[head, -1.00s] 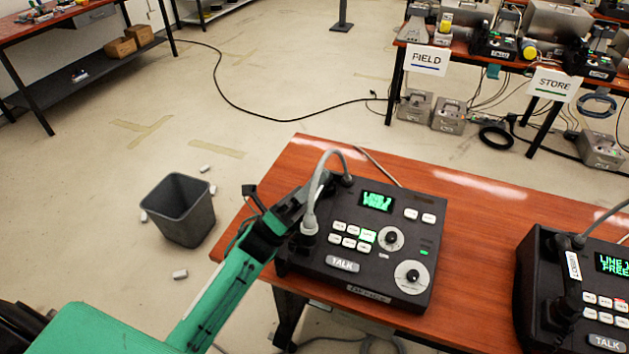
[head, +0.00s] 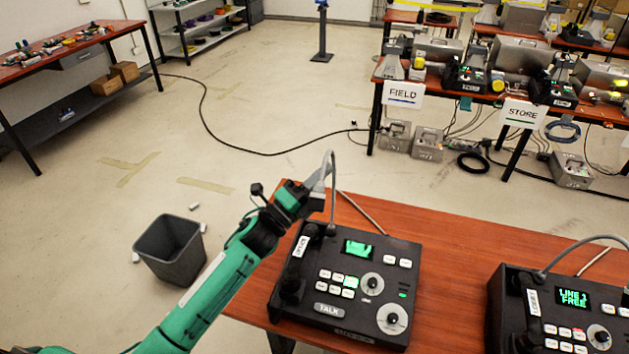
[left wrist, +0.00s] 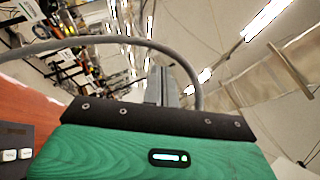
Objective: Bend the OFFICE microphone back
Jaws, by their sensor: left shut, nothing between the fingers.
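The OFFICE phone (head: 352,275) is a black desk console on the red-brown table, with a handset labelled OFFICE (head: 300,247) on its left side. Its grey gooseneck microphone (head: 333,190) rises from the back left of the console and bends over leftward at the top. My left gripper (head: 321,178) is shut and empty, high at the bend of the microphone. In the left wrist view the gooseneck (left wrist: 105,41) arches across the picture past the shut fingers (left wrist: 160,86). The microphone's head end is hard to make out near the fingers. My right gripper is out of view.
A second phone (head: 560,310) with its own gooseneck stands at the right on the same table (head: 450,232). A dark bin (head: 170,250) stands on the floor at the left. Tables with FIELD (head: 403,94) and STORE (head: 522,113) signs stand farther back.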

